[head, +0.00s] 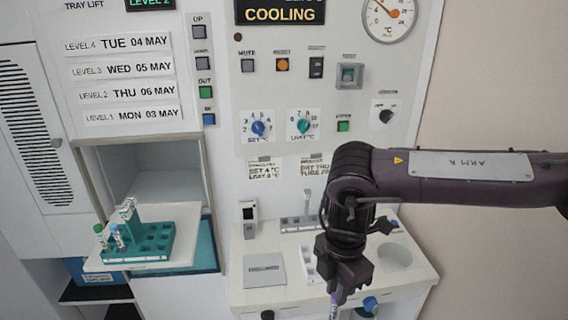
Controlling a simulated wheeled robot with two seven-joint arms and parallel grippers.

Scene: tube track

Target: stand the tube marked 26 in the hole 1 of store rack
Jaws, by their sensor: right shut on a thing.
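My right gripper (340,287) points down over the front of the white bench and is shut on a thin tube (333,308) with a purplish top. The tube's lower part leaves the bottom of the picture, and its number cannot be read. A teal rack (152,256) stands on the pulled-out lift tray at the left, well apart from this gripper. It has several tubes at its left side, one with a green cap, and open holes to the right. I cannot read its hole numbers or a name on it. My left gripper is not in view.
The white bench (240,292) carries a grey plate (265,270), a small white rack (308,264) partly behind my right arm, and a round recess (394,257). The control panel with knobs and buttons rises behind. The lift opening (155,190) is above the tray (100,265).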

